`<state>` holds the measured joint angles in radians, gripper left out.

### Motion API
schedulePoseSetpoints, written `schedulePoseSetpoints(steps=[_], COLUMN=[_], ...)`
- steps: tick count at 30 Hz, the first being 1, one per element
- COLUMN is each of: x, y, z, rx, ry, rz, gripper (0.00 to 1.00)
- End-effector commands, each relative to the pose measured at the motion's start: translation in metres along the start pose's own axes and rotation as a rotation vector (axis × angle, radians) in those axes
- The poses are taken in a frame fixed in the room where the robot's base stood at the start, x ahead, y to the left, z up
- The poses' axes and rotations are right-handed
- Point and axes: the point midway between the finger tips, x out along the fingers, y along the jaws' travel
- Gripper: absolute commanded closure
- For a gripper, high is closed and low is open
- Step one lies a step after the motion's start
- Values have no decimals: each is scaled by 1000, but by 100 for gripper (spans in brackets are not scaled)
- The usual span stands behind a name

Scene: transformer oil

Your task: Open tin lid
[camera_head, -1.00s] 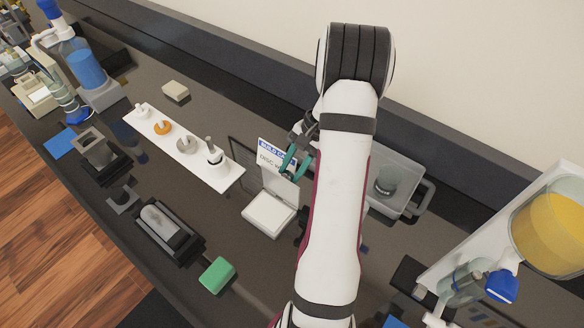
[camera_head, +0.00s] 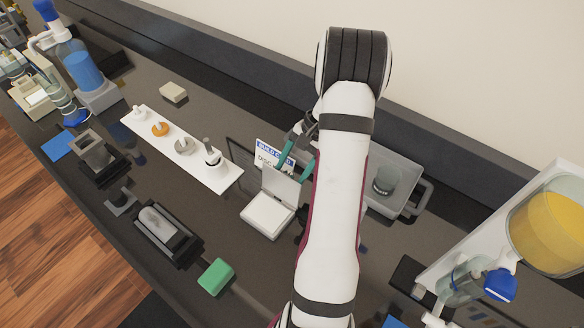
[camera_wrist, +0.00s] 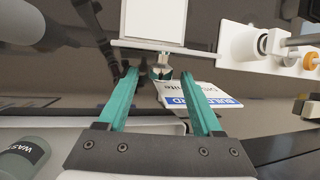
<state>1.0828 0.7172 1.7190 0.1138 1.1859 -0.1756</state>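The white tin (camera_head: 267,215) stands on the dark bench in the head view, left of my arm. Its lid (camera_head: 283,186) stands up at the back of the base, open. In the wrist view the tin (camera_wrist: 155,18) is at the top, with the lid's edge (camera_wrist: 185,47) seen nearly end-on and a small metal tab (camera_wrist: 161,70) on it. My gripper (camera_head: 294,168), with teal fingers, is open behind the lid. In the wrist view my gripper (camera_wrist: 160,78) has its fingers apart on either side of the tab, with a visible gap; whether they touch the lid is unclear.
A build card (camera_head: 272,152) stands just behind the lid. A white strip (camera_head: 222,175) with several small parts lies left. A green block (camera_head: 216,277) sits in front.

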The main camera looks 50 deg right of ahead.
Motion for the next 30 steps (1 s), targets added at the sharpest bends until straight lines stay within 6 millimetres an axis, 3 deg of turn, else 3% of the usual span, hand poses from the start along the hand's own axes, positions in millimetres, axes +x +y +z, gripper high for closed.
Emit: schedulePoseSetpoints(steps=[7,11,21,25,30], x=[0,-14,-117,-144,-158], y=[0,-1,0,0,0], z=[0,0,-1,-1,0], rx=[1,0,1,1,1], ry=[-2,1,4,2,-1], rz=[-1,-2,-2,-1,-1], gripper=[33,33,33,33,33])
